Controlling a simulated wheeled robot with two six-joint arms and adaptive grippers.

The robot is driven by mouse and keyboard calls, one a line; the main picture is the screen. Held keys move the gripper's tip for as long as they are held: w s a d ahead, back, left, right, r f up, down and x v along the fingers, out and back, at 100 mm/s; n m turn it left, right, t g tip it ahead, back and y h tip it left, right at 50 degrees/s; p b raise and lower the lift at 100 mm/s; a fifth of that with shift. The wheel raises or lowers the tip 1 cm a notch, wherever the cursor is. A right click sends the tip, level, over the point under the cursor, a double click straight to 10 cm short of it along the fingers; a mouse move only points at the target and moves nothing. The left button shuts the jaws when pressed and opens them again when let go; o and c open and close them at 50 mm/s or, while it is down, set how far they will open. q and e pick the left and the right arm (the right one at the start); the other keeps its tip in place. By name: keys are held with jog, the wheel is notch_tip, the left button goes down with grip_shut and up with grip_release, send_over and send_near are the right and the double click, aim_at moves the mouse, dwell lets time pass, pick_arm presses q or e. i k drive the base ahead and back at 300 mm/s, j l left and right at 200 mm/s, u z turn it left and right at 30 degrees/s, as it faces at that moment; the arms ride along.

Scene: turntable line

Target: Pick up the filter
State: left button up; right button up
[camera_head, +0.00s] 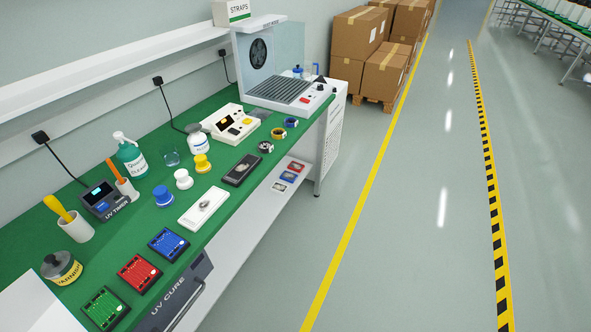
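I cannot tell for sure which thing is the filter. A white extraction unit (259,52) with a round black fan and a dark slatted grille (279,92) stands at the far end of the green bench (150,222). A white tray (203,208) with a small greyish item on it and a black tray (241,170) lie along the bench's front edge. Neither of my grippers shows in this view.
Blue, red and green racks (138,273), a varnish can (61,267), a green bottle (130,158) and small coloured pots (183,179) crowd the bench. Cardboard boxes (357,45) stand beyond its far end. The floor (400,220) to the right is clear.

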aim_at(278, 187)
jog(key=u, duration=0.25)
jog(key=i+l+u, duration=0.2)
jog(key=u, duration=0.25)
jog(key=i+l+u, duration=0.2)
jog(key=u, duration=0.2)
jog(key=i+l+u, duration=0.15)
jog(key=l+u, duration=0.3)
jog(key=i+l+u, duration=0.1)
jog(key=l, duration=0.45)
jog(key=i+l, duration=0.15)
jog(key=l, duration=0.45)
jog(key=i+l+u, duration=0.15)
jog(key=l, duration=0.45)
jog(key=i+l, duration=0.1)
jog(key=l, duration=0.5)
jog(key=i+l+u, duration=0.15)
jog(key=l, duration=0.45)
jog(key=k+j, duration=0.05)
